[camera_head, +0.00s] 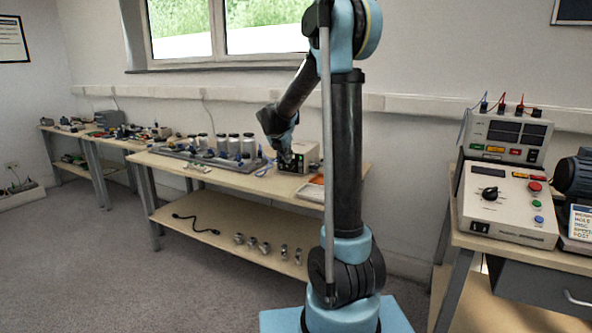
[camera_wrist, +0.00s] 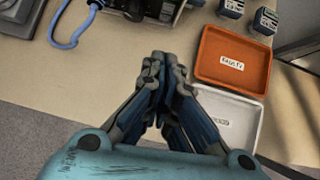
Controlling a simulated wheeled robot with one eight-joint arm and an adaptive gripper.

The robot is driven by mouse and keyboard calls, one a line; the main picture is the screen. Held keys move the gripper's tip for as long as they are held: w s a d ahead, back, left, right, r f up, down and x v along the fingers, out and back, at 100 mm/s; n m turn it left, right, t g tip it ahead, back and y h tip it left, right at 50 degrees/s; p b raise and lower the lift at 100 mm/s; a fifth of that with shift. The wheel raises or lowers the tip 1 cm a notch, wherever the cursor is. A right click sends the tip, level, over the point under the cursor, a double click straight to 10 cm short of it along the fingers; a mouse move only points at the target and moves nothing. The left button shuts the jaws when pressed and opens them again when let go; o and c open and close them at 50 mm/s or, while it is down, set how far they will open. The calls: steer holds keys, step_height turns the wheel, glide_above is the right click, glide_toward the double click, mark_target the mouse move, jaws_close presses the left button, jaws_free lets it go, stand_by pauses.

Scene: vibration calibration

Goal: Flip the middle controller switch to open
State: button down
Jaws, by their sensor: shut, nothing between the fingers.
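The controller, a small pale box with a dark front panel (camera_head: 299,158), stands on the middle bench near its right end. My gripper (camera_head: 285,157) points down at the left of the box's front panel. In the head view I cannot tell whether it touches the panel. In the wrist view, my gripper (camera_wrist: 160,60) is shut and empty, its fingertips a little short of a dark device edge (camera_wrist: 145,8) cut off at the top. The separate switches and their positions are too small or hidden to make out.
An orange tray labelled "FAULTY" (camera_wrist: 233,60) and a white tray (camera_wrist: 232,118) lie right of my gripper. A blue cable (camera_wrist: 66,42) curls at the left. Several silver cylinders (camera_head: 220,143) stand left of the controller. A right-hand bench holds a control console (camera_head: 508,203).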

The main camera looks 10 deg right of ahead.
mark_target(300, 164)
steer(key=x, duration=0.9)
steer(key=shift+w+d+f, duration=0.1)
steer(key=shift+w+f, duration=0.05)
steer(key=w, duration=0.1)
steer(key=w+d, duration=0.1)
steer(key=shift+w+d+f, duration=0.3)
steer(key=shift+f, duration=0.1)
steer(key=shift+w+d, duration=0.3)
steer(key=shift+w, duration=0.25)
